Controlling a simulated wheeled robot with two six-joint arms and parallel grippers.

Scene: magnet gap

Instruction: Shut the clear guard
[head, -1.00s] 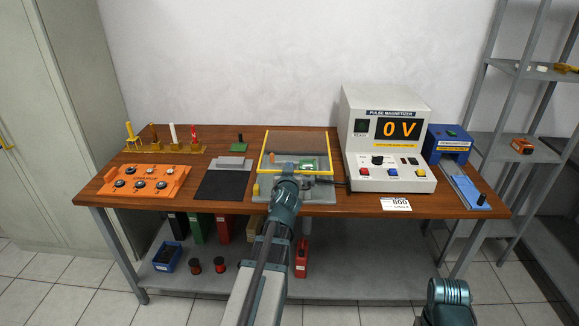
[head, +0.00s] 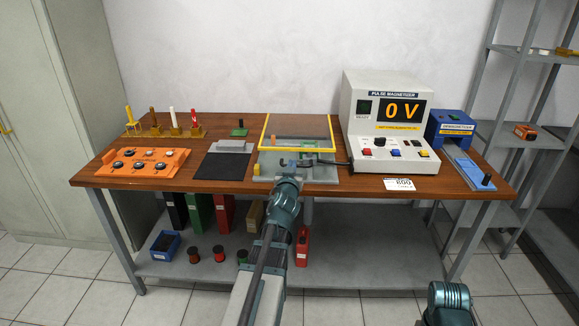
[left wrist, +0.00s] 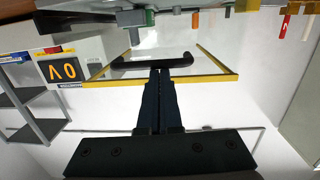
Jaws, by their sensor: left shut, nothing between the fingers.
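The clear guard (head: 332,130) is a see-through panel in a yellow frame over the grey fixture (head: 262,170). Its front bar looks raised above the fixture; the exact angle is hard to tell. In the left wrist view, which is upside down, the yellow frame (left wrist: 210,77) and its black handle (left wrist: 128,65) show. My left gripper (left wrist: 160,72) is shut and empty, its fingertips at the middle of the handle; contact cannot be judged. In the head view my arm hides the fingertips.
The pulse magnetizer (head: 362,145), reading 0 V, stands close to the right of the guard. A blue device (head: 450,130) is farther right. A dark mat (head: 218,175) and an orange tray (head: 145,162) lie to the left. Open wood shows around the mat.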

